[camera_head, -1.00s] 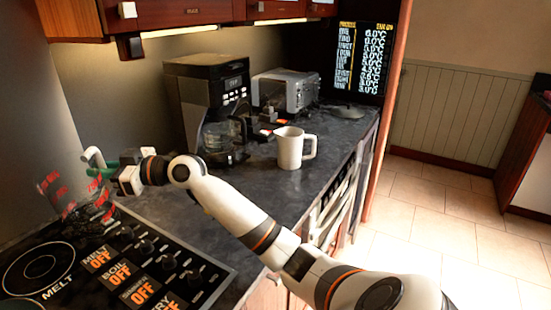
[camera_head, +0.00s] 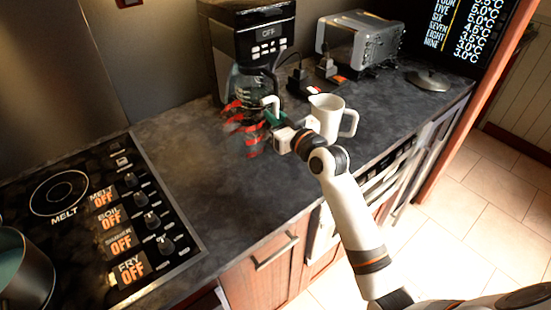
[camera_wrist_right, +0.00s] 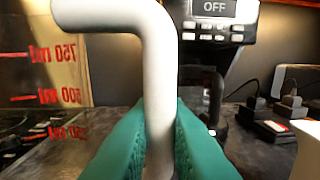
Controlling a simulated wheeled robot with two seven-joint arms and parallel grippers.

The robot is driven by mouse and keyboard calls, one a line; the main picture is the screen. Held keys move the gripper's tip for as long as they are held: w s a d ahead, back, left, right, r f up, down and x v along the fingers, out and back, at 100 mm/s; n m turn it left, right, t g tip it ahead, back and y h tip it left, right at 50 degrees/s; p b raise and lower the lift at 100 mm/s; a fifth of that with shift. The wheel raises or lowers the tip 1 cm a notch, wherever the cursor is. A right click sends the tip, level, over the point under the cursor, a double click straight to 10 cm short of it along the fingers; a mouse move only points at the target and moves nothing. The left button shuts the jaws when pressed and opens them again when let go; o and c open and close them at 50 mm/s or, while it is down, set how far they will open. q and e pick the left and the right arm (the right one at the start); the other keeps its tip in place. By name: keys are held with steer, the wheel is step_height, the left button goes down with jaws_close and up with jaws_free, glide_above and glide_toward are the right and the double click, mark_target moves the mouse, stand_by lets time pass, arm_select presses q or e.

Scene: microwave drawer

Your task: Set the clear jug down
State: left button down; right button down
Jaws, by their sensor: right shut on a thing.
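The clear jug (camera_head: 243,130) shows in the head view as red markings on a see-through body, in front of the coffee maker. Its white handle (camera_wrist_right: 158,95) fills the middle of the right wrist view, between green fingers. My right gripper (camera_head: 270,117) is shut on that handle, and the jug hangs to its left, roughly upright. In the wrist view the jug's red volume marks (camera_wrist_right: 48,95) show at left. The jug's base is hard to make out, so I cannot tell whether it touches the counter. My left gripper is not in view.
A coffee maker (camera_head: 250,45) stands right behind the jug, and a white pitcher (camera_head: 328,115) stands close to the right of my gripper. A toaster (camera_head: 358,42) is at the back. The stove (camera_head: 105,215) lies left; the counter (camera_head: 190,140) between is bare.

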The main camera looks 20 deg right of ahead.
steer(key=f, duration=0.4)
steer(key=shift+a+f, duration=0.2)
steer(key=shift+a, duration=0.05)
step_height(320, 180, down, 4)
steer(key=shift+d+f, duration=0.1)
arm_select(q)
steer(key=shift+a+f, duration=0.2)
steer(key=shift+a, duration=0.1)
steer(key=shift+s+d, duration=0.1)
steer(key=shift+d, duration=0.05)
arm_select(e)
steer(key=c, duration=1.9)
jaws_free()
steer(key=shift+f+b, duration=0.15)
steer(key=shift+b, duration=0.2)
steer(key=o, duration=0.5)
steer(key=shift+c, duration=0.2)
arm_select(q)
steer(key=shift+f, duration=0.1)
